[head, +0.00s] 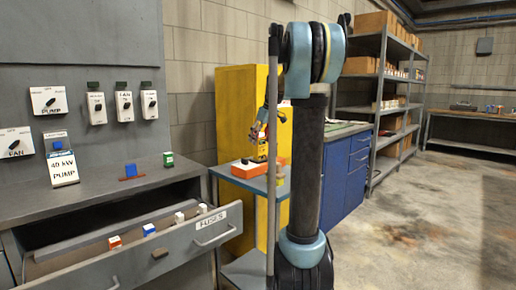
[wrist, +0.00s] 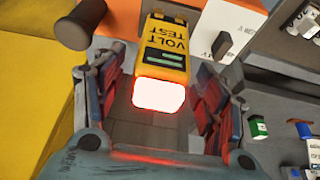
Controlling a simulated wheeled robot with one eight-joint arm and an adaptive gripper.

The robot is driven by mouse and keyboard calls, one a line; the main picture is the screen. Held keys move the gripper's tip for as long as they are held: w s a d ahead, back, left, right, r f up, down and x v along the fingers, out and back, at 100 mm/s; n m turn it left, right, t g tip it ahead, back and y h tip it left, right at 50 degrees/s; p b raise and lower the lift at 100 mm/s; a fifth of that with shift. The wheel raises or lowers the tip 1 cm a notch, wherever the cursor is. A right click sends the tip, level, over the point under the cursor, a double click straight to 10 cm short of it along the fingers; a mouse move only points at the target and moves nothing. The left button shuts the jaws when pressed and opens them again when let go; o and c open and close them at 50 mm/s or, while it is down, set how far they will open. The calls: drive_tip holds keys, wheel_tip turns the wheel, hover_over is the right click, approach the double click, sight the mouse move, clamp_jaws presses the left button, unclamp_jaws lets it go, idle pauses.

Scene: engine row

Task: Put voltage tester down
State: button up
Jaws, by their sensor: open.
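The voltage tester (wrist: 163,50) is yellow, marked "VOLT TEST", with a bright white-red glowing end toward my wrist camera. My gripper (wrist: 158,85) is open, its red-and-grey finger pads on either side of the tester with gaps visible. In the head view my gripper (head: 267,122) is over the small cart, and the yellow tester (head: 262,148) shows just under it, at the orange-and-white box (head: 272,171). The box also shows behind the tester in the wrist view (wrist: 232,18). I cannot tell exactly what the tester's far end rests on.
The blue-grey cart (head: 226,175) stands beside an open drawer (head: 175,243) holding several small blocks. A yellow cabinet (head: 233,100) is behind the cart, with a blue cabinet (head: 336,185) to its right. A dark rounded knob (wrist: 88,22) is near my left finger. The floor at right is clear.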

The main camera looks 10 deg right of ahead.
drive_tip(key=v, duration=0.6)
drive_tip(key=shift+r, duration=0.2)
drive_tip(key=shift+s+d, duration=0.1)
